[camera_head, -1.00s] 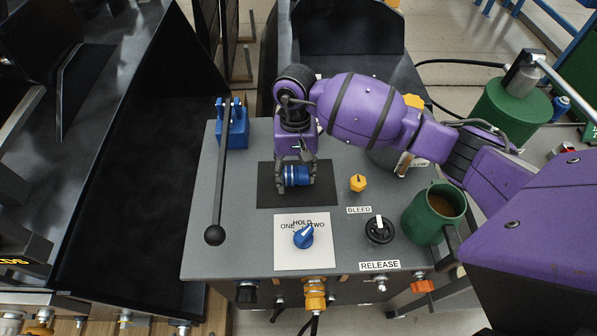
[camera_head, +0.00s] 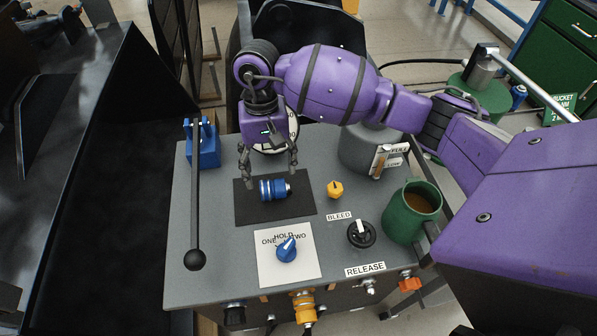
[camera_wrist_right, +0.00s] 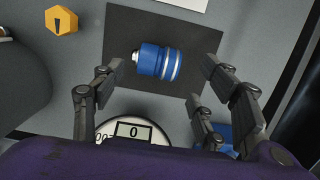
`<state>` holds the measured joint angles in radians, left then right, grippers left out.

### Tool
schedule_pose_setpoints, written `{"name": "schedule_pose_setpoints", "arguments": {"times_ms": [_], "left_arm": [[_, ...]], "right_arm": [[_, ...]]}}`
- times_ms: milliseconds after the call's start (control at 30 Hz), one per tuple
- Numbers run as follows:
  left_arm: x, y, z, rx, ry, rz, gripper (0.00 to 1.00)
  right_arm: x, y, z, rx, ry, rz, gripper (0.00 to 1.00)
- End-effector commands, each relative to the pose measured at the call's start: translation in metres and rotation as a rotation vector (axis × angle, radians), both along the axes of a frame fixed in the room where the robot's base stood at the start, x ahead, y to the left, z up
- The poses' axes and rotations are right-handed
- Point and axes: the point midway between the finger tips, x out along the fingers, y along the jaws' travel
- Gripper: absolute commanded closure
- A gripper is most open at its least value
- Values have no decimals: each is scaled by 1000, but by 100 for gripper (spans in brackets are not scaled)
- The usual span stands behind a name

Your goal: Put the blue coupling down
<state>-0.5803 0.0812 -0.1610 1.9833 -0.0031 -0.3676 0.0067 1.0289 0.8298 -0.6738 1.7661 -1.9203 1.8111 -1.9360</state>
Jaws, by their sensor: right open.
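The blue coupling (camera_head: 273,189) lies on its side on the black mat (camera_head: 243,212), its silver end to the right in the head view. In the right wrist view the coupling (camera_wrist_right: 157,62) shows whole, on the mat (camera_wrist_right: 121,20). My right gripper (camera_head: 268,178) is open just behind and above the coupling, its fingers apart on either side and not touching it. In the right wrist view the gripper (camera_wrist_right: 165,75) has clear space between its fingers and the coupling. My left gripper is not in view.
A green mug (camera_head: 411,212) stands at the right of the panel. A yellow knob (camera_head: 335,189), a blue selector (camera_head: 286,248), and a black knob (camera_head: 361,234) sit near the mat. A black-balled lever (camera_head: 195,259) stands at the left. A round gauge (camera_wrist_right: 133,130) is partly hidden.

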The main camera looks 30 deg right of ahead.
Motion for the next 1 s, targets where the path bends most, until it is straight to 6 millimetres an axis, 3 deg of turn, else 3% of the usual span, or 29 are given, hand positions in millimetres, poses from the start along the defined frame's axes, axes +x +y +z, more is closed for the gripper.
{"name": "schedule_pose_setpoints", "arguments": {"times_ms": [100, 300, 1000], "left_arm": [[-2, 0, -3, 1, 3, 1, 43], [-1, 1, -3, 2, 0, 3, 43], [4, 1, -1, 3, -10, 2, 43]], "right_arm": [[6, -1, 25, 0, -7, 3, 33], [9, -2, 47, 0, -5, 2, 33], [8, -2, 50, 0, -3, 2, 33]]}}
